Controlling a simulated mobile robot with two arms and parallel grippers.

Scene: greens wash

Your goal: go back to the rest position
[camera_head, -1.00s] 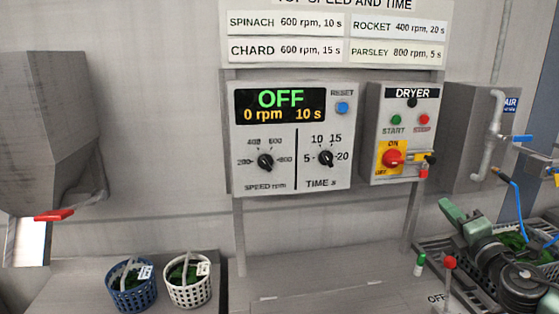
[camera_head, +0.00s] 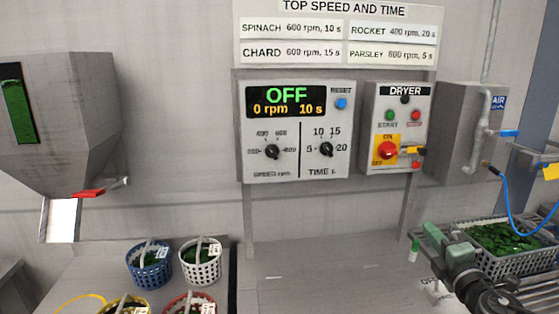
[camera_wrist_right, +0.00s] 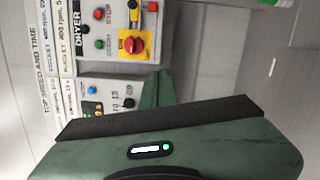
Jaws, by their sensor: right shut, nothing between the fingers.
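My right gripper (camera_head: 432,240) is at the lower right of the head view, with green fingers shut and empty. It is in front of the bench, left of a grey crate of greens (camera_head: 490,268), and below the dryer switch box (camera_head: 397,128). In the right wrist view its green fingers (camera_wrist_right: 155,90) lie together, with the control panel (camera_wrist_right: 100,92) beyond them, turned sideways. I see no contact between the gripper and anything else. My left gripper is in neither view.
The speed and time panel (camera_head: 297,131) reads OFF, 0 rpm, 10 s. A blue basket (camera_head: 149,272) and a white basket (camera_head: 201,268) hold greens; yellow and red baskets are cut off below. A hopper (camera_head: 75,125) hangs left. A blue hose (camera_head: 510,208) curves at right. Bench middle is clear.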

